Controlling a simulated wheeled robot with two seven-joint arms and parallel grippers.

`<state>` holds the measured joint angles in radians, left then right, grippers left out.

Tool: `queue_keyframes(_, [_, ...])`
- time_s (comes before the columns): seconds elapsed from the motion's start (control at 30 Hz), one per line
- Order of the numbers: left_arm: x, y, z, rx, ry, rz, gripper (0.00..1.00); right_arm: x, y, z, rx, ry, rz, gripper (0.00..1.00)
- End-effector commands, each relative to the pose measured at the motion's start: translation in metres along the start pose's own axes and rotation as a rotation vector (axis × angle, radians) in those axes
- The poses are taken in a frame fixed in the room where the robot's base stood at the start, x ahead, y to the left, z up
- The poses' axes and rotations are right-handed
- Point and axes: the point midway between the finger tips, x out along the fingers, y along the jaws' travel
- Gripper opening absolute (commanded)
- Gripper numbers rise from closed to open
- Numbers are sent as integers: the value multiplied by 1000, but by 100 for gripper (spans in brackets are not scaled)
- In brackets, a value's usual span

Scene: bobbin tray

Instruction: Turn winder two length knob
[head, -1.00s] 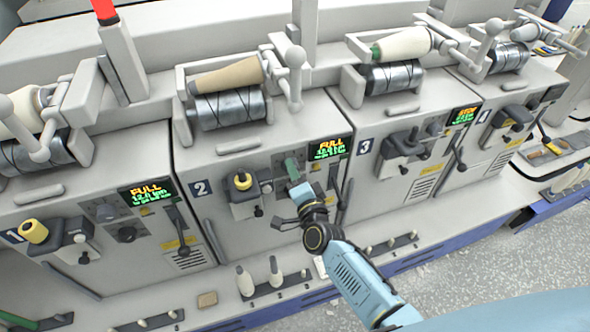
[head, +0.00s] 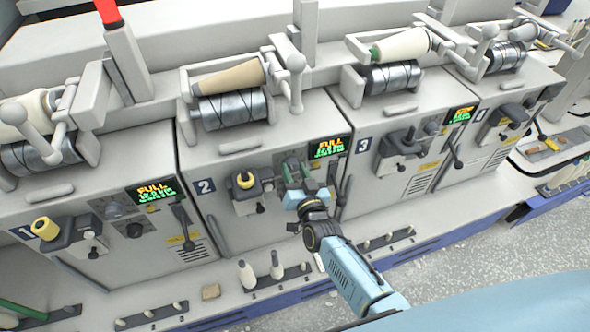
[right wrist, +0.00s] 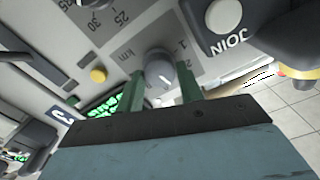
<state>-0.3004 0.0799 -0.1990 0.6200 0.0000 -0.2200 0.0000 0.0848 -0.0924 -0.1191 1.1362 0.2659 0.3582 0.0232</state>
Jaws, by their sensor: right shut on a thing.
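Winder two (head: 217,195) bears a blue "2" plate and a lit "FULL" display (head: 329,148). My right gripper (head: 294,172) is at its control panel, left of and below the display, and covers the knob in the head view. In the right wrist view the grey round length knob (right wrist: 158,70) has a white pointer mark and a printed scale with "km". The green fingers of my right gripper (right wrist: 160,86) stand one on each side of this knob, shut on it. My left gripper is in neither view.
In the right wrist view another dial (right wrist: 93,8), a yellow button (right wrist: 98,75) and a pale JOIN button (right wrist: 223,16) are close by. A dark lever (head: 345,190) stands just right of my gripper.

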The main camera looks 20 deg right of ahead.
Motion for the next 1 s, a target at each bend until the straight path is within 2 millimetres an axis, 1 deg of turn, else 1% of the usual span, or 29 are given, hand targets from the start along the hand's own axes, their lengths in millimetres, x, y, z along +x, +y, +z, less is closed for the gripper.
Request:
queue_keyframes(0.3, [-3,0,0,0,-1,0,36,0,0,0,-102,0,1,14])
queue_keyframes(0.8, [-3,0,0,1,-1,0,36,0,0,0,-115,0,1,14])
queue_keyframes(0.83, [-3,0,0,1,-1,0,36,0,0,0,-115,0,1,40])
queue_keyframes(0.97, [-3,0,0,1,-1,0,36,0,0,0,-115,0,0,57])
queue_keyframes(1.0, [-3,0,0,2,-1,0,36,0,0,0,-115,0,0,58])
